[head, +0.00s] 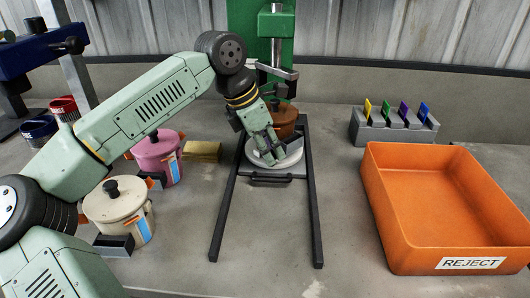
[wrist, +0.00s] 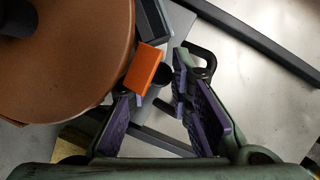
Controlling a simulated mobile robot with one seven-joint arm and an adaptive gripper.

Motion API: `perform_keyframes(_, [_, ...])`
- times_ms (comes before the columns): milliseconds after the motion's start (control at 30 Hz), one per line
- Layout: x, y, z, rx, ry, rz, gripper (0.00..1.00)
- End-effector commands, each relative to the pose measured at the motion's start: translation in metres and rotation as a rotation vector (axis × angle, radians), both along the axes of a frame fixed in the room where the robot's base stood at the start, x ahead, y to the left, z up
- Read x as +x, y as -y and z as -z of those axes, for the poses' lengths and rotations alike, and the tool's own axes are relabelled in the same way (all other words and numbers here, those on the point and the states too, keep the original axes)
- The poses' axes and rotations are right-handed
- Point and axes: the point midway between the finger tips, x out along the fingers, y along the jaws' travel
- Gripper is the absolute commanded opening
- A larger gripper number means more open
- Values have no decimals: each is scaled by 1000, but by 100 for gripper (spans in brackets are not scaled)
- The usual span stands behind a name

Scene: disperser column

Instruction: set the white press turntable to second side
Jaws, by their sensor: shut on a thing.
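The white press turntable (head: 292,158) is a pale round plate low in front of the green press (head: 274,45). A brown pot (head: 286,118) with a dark knob stands on it at the back; it fills the upper left of the wrist view (wrist: 65,60). An orange tab (wrist: 147,70) sticks out from its side. My gripper (head: 272,158) reaches down at the front of the turntable. In the wrist view its purple-padded fingers (wrist: 160,95) close around a small dark peg (wrist: 163,74) beside the orange tab. The fingers hide part of the grip and plate.
Two dark rails (head: 315,215) run forward from the press, with a dark handle (head: 270,180) between them. A pink pot (head: 157,155) and a cream pot (head: 115,202) stand left. The orange REJECT bin (head: 385,225) and a grey holder with coloured tags (head: 392,128) stand right.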

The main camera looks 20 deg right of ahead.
Motion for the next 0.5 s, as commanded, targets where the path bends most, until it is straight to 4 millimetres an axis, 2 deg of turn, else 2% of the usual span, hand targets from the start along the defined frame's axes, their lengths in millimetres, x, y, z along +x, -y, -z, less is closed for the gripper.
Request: perform_keyframes(500, [-3,6,-1,0,1,-87,0])
